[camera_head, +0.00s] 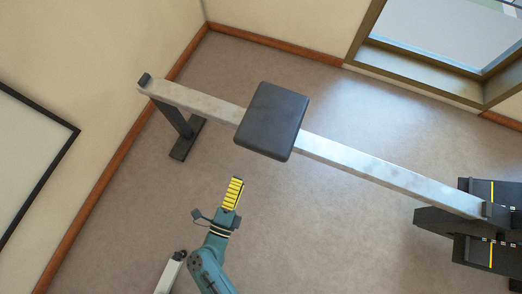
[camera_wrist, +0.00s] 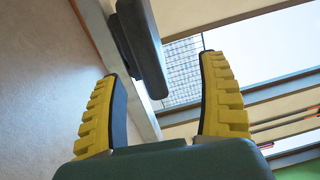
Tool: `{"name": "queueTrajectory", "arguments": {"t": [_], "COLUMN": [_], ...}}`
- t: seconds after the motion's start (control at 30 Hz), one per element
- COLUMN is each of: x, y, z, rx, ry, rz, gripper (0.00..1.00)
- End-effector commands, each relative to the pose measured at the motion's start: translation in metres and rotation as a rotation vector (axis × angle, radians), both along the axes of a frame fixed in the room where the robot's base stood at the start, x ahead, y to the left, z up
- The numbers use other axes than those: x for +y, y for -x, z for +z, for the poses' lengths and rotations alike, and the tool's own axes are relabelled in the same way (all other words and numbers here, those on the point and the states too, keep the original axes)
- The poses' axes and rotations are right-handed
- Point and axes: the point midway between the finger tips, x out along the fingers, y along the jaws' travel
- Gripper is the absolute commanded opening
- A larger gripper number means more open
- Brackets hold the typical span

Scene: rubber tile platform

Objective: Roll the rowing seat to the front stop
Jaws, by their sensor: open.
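The rowing seat (camera_head: 272,120) is a dark grey padded block on a pale metal rail (camera_head: 390,178). It sits left of the rail's middle in the head view. My gripper (camera_head: 234,186) has yellow ribbed fingers and is below the seat in that picture, apart from it. In the wrist view my gripper (camera_wrist: 160,100) is open and empty. The seat (camera_wrist: 142,45) shows there beyond and between the fingers, with the rail (camera_wrist: 105,45) beside it. The rail's right end meets a dark foot assembly (camera_head: 437,222) with black footplates. A small dark end piece (camera_head: 145,79) caps the rail's left end.
A dark support leg (camera_head: 183,135) stands under the rail's left end. Walls with brown skirting and a window (camera_head: 440,35) lie behind the rail. A framed panel (camera_head: 25,150) hangs on the left wall. The floor (camera_head: 330,235) between my gripper and the foot assembly is clear.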

Motion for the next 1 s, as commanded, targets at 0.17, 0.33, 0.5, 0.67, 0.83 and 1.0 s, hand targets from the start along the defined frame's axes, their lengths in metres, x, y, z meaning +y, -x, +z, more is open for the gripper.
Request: {"name": "queueTrajectory", "arguments": {"t": [0.17,0.33,0.5,0.67,0.83,1.0], "x": [-0.013,-0.025,-0.039,-0.051,-0.061,-0.065], "y": [0.009,-0.020,-0.060,-0.097,-0.127,-0.140], "z": [-0.033,-0.032,-0.033,-0.032,-0.031,-0.030], "rx": [0.041,0.039,0.037,0.036,0.037,0.040], "ry": [-0.010,-0.012,-0.010,-0.010,-0.009,-0.007], "rz": [-0.048,-0.053,-0.052,-0.049,-0.046,-0.043], "gripper": [0.75,0.75,0.75,0.75,0.75,0.75]}}
